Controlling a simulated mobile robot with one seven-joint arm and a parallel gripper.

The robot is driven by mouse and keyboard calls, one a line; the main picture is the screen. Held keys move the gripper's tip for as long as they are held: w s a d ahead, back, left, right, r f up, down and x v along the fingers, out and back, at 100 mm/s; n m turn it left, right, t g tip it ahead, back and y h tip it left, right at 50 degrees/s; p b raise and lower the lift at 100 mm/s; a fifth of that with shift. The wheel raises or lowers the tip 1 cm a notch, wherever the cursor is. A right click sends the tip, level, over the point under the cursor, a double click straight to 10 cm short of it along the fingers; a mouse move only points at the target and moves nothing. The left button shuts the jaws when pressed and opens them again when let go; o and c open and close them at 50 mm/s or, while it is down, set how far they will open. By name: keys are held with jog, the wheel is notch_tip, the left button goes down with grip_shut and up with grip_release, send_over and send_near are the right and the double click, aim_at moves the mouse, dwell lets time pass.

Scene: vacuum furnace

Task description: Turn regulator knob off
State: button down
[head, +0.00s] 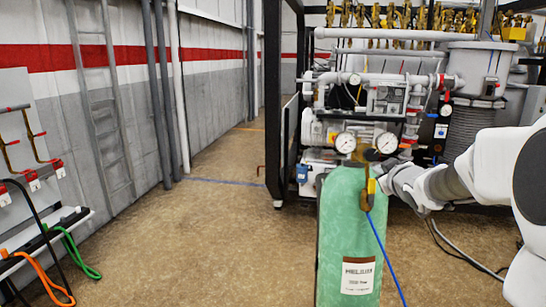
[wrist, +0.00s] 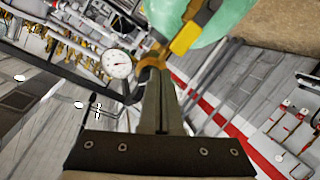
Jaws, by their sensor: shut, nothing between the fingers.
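A green helium cylinder (head: 340,215) stands upright in the head view, with a white label. Its brass regulator carries two round white gauges, a left gauge (head: 345,142) and a right gauge (head: 387,143). A yellow fitting (head: 370,187) with a blue hose hangs at the cylinder's upper right. In the wrist view, my gripper (wrist: 158,74) is shut and empty, its tips at a gold part (wrist: 152,58) of the regulator. I cannot tell if they touch or if this part is the knob. One gauge (wrist: 117,64) shows left of the tips.
A furnace rig with pipes and a grey tank (head: 478,70) stands close behind the cylinder. A wall panel with hoses (head: 45,215) is at the far left. The floor (head: 225,200) between them is free. The blue hose (head: 388,258) runs down the cylinder's right side.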

jog(key=shift+x, duration=1.8)
jog(key=shift+w+r, duration=0.1)
jog(key=shift+r, duration=0.4)
jog(key=shift+w+d+r+p, duration=0.1)
jog(key=shift+d+r+p, duration=0.35)
jog(key=shift+p, duration=0.75)
jog(key=shift+d+f, duration=0.15)
jog(key=shift+f, duration=0.1)
jog(key=s+p, duration=0.1)
jog(key=s, duration=0.5)
jog(key=shift+d+r, duration=0.2)
jog(key=shift+r, duration=0.15)
jog(key=shift+s, duration=0.1)
